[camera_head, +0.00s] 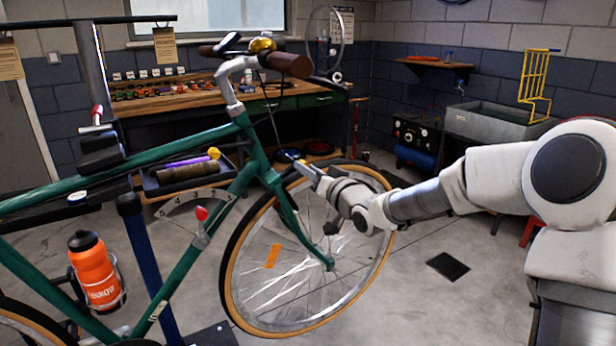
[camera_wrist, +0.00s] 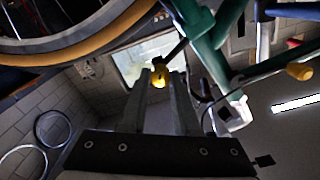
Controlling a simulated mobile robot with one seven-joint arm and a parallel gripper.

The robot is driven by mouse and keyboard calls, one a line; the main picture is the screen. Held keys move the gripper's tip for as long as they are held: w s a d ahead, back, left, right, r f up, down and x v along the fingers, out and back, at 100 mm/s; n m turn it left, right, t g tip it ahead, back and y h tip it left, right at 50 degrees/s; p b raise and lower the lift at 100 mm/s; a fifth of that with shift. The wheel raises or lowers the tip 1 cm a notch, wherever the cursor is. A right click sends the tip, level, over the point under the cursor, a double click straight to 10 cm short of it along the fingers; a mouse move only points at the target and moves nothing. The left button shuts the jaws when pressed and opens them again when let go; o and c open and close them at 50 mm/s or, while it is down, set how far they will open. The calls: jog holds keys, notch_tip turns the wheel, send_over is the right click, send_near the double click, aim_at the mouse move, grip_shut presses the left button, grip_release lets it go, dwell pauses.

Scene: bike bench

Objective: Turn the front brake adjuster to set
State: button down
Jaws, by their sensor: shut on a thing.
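The green bicycle (camera_head: 90,182) stands clamped in a work stand, its front wheel (camera_head: 235,262) towards me. My gripper (camera_head: 300,166) reaches in from the right to the front brake area, just above the tyre beside the fork. In the wrist view, a small yellow knob, which I take as the front brake adjuster (camera_wrist: 160,76), sits between the two fingertips of my gripper (camera_wrist: 161,80). The fingers are shut on it. A dark rod runs from the knob up towards the green frame. In the head view, the knob is too small to make out clearly.
A dial plate with numbers (camera_head: 192,210) and a red-topped lever (camera_head: 201,214) are near the down tube. A tray (camera_head: 150,184) holds a purple and a brown roll. The orange bottle (camera_head: 92,272) is on the frame. The floor right of the wheel is mostly clear.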

jog(key=shift+n+b, duration=3.2)
jog(key=shift+n, duration=10.3)
jog(key=c, duration=0.6)
grip_release()
jog(key=shift+c, duration=0.2)
